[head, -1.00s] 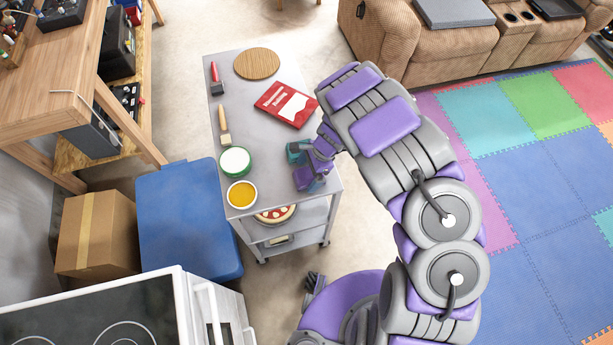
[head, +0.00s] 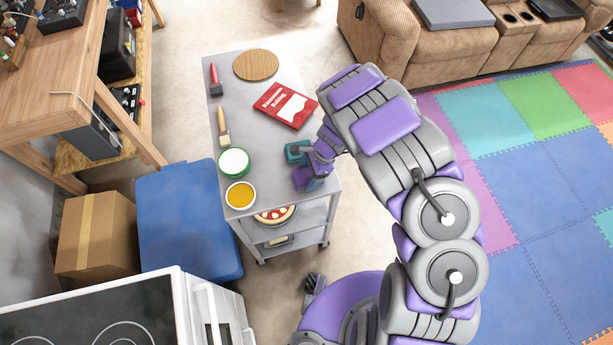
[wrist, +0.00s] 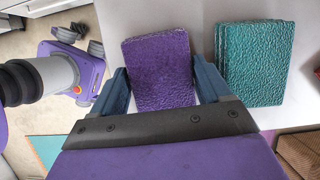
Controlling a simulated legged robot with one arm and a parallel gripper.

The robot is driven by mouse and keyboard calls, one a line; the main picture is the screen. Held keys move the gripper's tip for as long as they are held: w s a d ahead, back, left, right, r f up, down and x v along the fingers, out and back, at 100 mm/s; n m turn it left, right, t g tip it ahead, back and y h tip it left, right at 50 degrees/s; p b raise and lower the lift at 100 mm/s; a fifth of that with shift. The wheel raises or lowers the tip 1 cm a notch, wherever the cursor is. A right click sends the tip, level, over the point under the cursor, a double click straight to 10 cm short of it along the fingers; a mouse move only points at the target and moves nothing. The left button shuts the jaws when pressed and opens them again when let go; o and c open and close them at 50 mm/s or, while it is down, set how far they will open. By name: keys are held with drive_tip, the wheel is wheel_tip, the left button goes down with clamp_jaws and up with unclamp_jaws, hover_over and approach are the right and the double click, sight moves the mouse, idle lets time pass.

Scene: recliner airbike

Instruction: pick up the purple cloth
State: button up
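The purple cloth (wrist: 158,70) is a folded, textured rectangle on the grey cart top. In the head view the purple cloth (head: 303,181) lies near the cart's right edge, partly hidden by my arm. My gripper (wrist: 160,66) is open, with one finger at each side of the purple cloth in the wrist view. I cannot tell whether the fingers touch it. In the head view my gripper (head: 314,166) is over the cart's right edge, close to the cloth. A folded teal cloth (wrist: 256,63) lies just right of the purple one in the wrist view.
The cart top (head: 262,160) also holds a red book (head: 287,104), a round wooden board (head: 256,64), a brush (head: 223,130), a red-handled tool (head: 214,78), a green-rimmed tub (head: 234,163) and a yellow-filled tub (head: 240,195). A pizza (head: 275,215) is on a lower shelf.

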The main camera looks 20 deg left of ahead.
sight(303, 177)
drive_tip(key=shift+s+d, duration=0.1)
drive_tip(key=shift+d, duration=0.1)
drive_tip(key=c, duration=0.4)
wheel_tip(303, 177, up, 4)
drive_tip(key=shift+r+p, duration=0.2)
drive_tip(key=shift+p, duration=0.3)
drive_tip(key=s+d, duration=0.2)
drive_tip(key=d, duration=0.2)
drive_tip(key=s+d, duration=0.2)
drive_tip(key=d, duration=0.3)
drive_tip(key=s+d+r, duration=0.1)
drive_tip(key=s+d, duration=0.2)
drive_tip(key=d, duration=0.2)
drive_tip(key=shift+d, duration=0.1)
